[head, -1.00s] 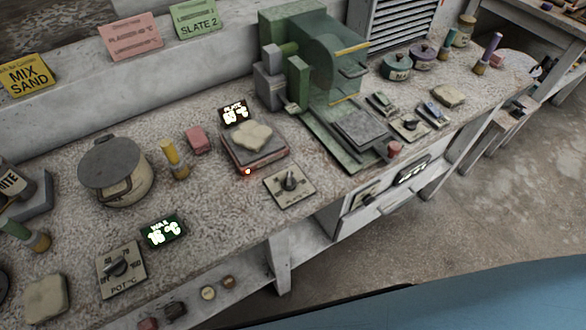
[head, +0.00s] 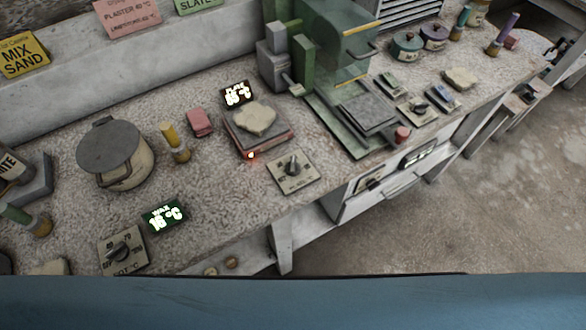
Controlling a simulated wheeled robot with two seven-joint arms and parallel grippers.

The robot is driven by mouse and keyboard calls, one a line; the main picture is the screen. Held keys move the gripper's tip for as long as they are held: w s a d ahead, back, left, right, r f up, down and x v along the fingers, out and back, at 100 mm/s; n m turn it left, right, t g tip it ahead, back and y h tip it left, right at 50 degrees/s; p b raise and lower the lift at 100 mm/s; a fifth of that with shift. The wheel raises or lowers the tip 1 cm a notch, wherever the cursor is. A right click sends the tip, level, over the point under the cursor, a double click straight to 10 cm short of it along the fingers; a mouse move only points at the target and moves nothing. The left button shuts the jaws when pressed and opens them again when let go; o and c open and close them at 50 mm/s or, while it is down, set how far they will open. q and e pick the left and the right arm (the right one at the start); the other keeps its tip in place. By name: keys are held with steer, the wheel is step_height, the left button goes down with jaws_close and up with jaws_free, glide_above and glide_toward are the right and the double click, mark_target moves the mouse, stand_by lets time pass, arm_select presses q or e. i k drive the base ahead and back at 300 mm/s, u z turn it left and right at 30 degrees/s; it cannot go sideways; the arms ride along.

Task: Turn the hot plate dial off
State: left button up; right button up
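The hot plate (head: 277,141) is a small square slab on the speckled bench, with a pale irregular lump (head: 254,119) lying on top. An orange-red light (head: 250,155) glows on its front edge. A dark display (head: 237,94) with white digits stands behind it. A dial plate (head: 292,172) with a dark knob and pointer lies just in front and to the right of the hot plate; its lettering is too small to read. A second dial plate (head: 122,249), marked for a pot, lies at the lower left. Neither of my grippers shows in the head view.
A lidded pot (head: 112,153) and a yellow-handled brush (head: 174,142) stand left of the hot plate. A green display (head: 163,216) lies in front of them. A green machine (head: 345,70) stands to the right. Bare bench (head: 225,205) lies left of the dial plate.

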mark_target(292, 167)
steer(key=u, duration=0.85)
steer(key=k, duration=0.6)
steer(key=z, duration=1)
